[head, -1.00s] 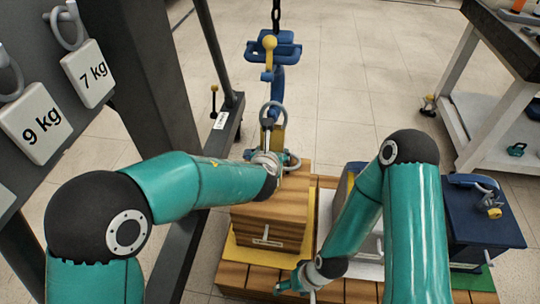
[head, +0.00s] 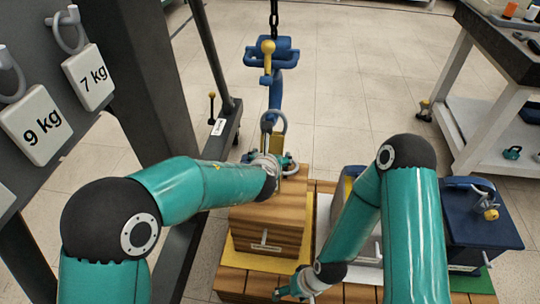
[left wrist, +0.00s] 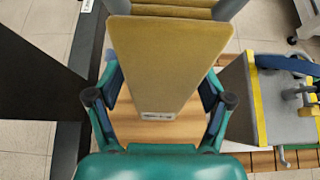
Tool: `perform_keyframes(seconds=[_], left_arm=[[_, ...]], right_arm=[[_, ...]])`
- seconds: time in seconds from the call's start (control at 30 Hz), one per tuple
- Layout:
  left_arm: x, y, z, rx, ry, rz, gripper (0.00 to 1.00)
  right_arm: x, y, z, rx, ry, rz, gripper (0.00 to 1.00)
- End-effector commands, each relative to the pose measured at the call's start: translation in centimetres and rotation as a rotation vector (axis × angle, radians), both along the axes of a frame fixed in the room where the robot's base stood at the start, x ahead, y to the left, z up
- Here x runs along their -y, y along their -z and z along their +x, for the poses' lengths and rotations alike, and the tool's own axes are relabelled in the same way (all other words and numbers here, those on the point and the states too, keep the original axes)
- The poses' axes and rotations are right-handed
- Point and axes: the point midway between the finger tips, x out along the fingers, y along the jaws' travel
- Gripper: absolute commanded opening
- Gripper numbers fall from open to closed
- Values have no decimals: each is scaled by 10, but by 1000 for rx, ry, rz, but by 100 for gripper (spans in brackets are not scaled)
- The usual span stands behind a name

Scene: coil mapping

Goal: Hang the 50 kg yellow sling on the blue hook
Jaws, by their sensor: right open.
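The blue hook (head: 278,92) hangs from a chain in the upper middle of the head view. The yellow sling (head: 282,145) stands upright just below it, with a grey ring (head: 273,121) at its top. I cannot tell whether the ring is around the hook or only in front of it. My left gripper (head: 277,167) is at the sling, partly hidden by its wrist. My right gripper (head: 297,288) is open and low, near the pallet.
A wooden block (head: 270,225) stands below the sling on a slatted pallet (head: 232,283). A dark blue box (head: 485,225) is at the right. A rack with weight plates (head: 90,76) stands at the left. A white-legged table (head: 470,110) is at the far right; floor between is clear.

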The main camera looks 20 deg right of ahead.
Motion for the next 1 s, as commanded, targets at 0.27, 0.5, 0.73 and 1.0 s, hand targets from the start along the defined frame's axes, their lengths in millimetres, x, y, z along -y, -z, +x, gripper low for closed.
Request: perform_keyframes(seconds=[0.27, 0.5, 0.73, 1.0], left_arm=[[-3, 4, 4, -9, -12, -7, 91], [-6, -1, -4, -9, -11, -6, 91], [-17, -26, -35, 1, -6, -6, 91], [-33, -56, -78, 8, -1, -5, 91]], right_arm=[[0, 1, 0, 0, 0, 0, 73], [0, 0, 0, 0, 0, 0, 73], [0, 0, 0, 0, 0, 0, 73], [0, 0, 0, 0, 0, 0, 73]])
